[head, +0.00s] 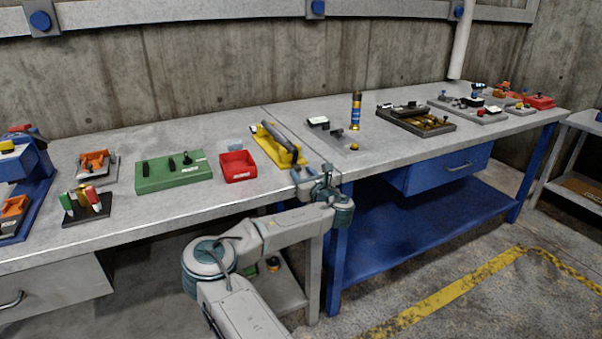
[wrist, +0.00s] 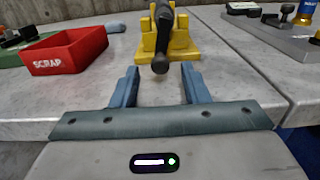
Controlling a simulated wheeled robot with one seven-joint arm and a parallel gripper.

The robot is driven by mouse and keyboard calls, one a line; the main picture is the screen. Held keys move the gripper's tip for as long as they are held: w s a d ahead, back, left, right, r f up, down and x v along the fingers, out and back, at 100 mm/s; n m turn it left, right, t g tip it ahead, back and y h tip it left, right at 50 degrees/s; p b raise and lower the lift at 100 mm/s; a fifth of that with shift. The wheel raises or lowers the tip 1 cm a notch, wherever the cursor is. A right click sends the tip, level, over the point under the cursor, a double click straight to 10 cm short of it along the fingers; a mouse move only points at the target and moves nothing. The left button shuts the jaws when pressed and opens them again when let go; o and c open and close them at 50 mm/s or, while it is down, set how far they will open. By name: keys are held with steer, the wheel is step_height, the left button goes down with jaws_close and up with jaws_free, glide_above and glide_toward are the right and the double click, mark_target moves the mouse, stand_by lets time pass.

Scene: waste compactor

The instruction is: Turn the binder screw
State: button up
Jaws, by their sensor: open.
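A yellow stand (head: 272,143) holds a long dark-grey bar (head: 283,138) at the front of the bench; it looks like the binder, but no label confirms this. In the wrist view the yellow stand (wrist: 183,42) is straight ahead. The bar's dark rounded end (wrist: 160,64) points toward me, between and just beyond my fingertips. Screw threads cannot be made out. My gripper (wrist: 160,77) is open and empty, with one blue finger on each side of that end. In the head view my gripper (head: 304,177) is at the bench edge, partly hidden by my wrist.
A red SCRAP bin (wrist: 68,52) stands close left of the stand. A green block (head: 173,172) with black pieces is further left. To the right are a grey plate (head: 345,143) with small parts and a blue-and-gold cylinder (head: 356,111). Bare bench top lies around the stand.

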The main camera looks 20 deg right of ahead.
steer(key=shift+w, duration=0.8)
jaws_close()
steer(key=shift+a+m, duration=0.15)
steer(key=shift+m, duration=0.15)
